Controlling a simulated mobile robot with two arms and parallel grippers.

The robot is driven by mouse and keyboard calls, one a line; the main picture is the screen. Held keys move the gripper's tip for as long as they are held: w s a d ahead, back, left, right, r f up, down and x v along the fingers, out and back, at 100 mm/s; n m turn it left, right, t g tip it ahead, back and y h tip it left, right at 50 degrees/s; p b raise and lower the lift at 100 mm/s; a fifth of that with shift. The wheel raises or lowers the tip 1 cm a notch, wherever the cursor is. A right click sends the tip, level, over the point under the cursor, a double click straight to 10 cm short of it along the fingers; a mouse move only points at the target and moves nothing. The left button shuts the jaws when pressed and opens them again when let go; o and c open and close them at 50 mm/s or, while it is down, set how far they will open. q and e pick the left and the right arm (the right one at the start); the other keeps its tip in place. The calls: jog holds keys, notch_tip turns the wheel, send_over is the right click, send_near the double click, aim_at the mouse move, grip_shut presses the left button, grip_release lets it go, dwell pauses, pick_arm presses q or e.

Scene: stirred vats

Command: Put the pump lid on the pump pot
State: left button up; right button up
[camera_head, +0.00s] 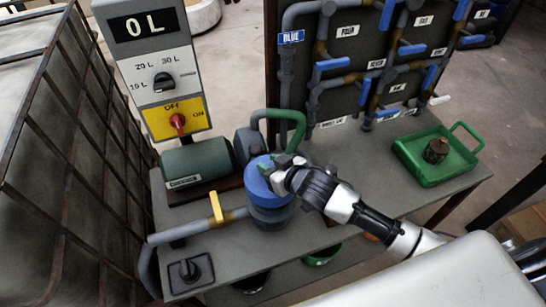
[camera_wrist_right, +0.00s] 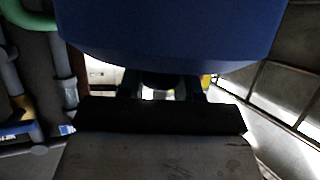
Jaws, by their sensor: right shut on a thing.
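The blue pump lid (camera_head: 256,170) is in the middle of the head view, over the blue-grey pump pot (camera_head: 270,218). The lid's blue side fills the top of the right wrist view (camera_wrist_right: 170,30). My right gripper (camera_head: 284,170) reaches in from the right and is shut on the lid at its right edge. The lid covers the pot's opening; I cannot tell whether it rests on the pot or is held slightly above it. In the right wrist view, the lid and the gripper's own dark parts hide the grip itself. My left gripper is not in view.
A green motor (camera_head: 197,165) and a green curved pipe (camera_head: 290,122) stand close behind the pot. A yellow-handled pipe (camera_head: 216,207) joins from the left. A green tray (camera_head: 440,178) with a small rusty part (camera_head: 436,151) lies on the right. The bench between pot and tray is clear.

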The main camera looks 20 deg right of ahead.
jog(key=shift+w+d+f, duration=0.1)
jog(key=shift+d+f, duration=0.05)
jog(key=shift+f, duration=0.25)
jog(key=shift+f+b, duration=0.25)
jog(key=shift+b, duration=0.15)
notch_tip(320, 180, down, 5)
jog(key=b, duration=0.5)
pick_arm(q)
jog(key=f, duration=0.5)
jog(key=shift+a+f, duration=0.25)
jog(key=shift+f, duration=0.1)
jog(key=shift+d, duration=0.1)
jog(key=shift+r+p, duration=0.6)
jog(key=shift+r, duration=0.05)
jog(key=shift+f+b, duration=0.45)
pick_arm(e)
jog(key=shift+f, duration=0.6)
jog(key=o, duration=0.7)
